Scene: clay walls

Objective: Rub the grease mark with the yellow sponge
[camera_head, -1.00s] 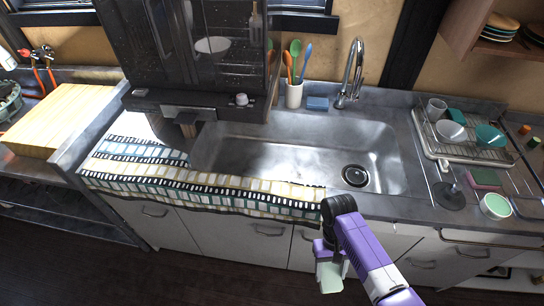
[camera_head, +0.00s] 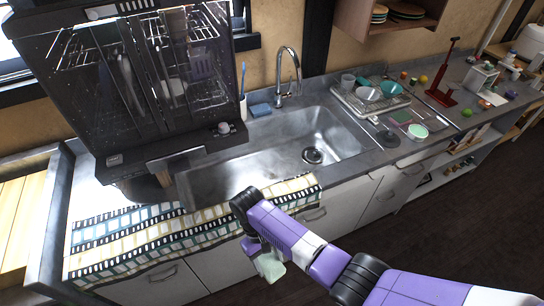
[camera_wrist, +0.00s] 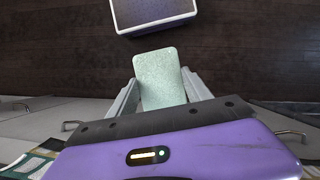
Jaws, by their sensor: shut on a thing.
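My gripper (camera_wrist: 168,100) is shut on a pale green, speckled flat block (camera_wrist: 162,80) that looks like a sponge. In the head view my gripper (camera_head: 262,248) hangs in front of the counter, below its front edge. The held block (camera_head: 270,266) shows pale green there too, low in front of the cabinet doors and apart from them. I see no clearly yellow sponge. A blue sponge (camera_head: 261,110) lies behind the sink. I cannot make out a grease mark in either view.
A steel sink (camera_head: 225,172) is set in the counter. A patterned cloth (camera_head: 150,240) hangs over the front edge. A dark glass-fronted appliance (camera_head: 100,85) stands at left. A dish rack (camera_head: 350,100) and a red press (camera_head: 445,78) stand at right. The dark floor (camera_head: 440,235) is clear.

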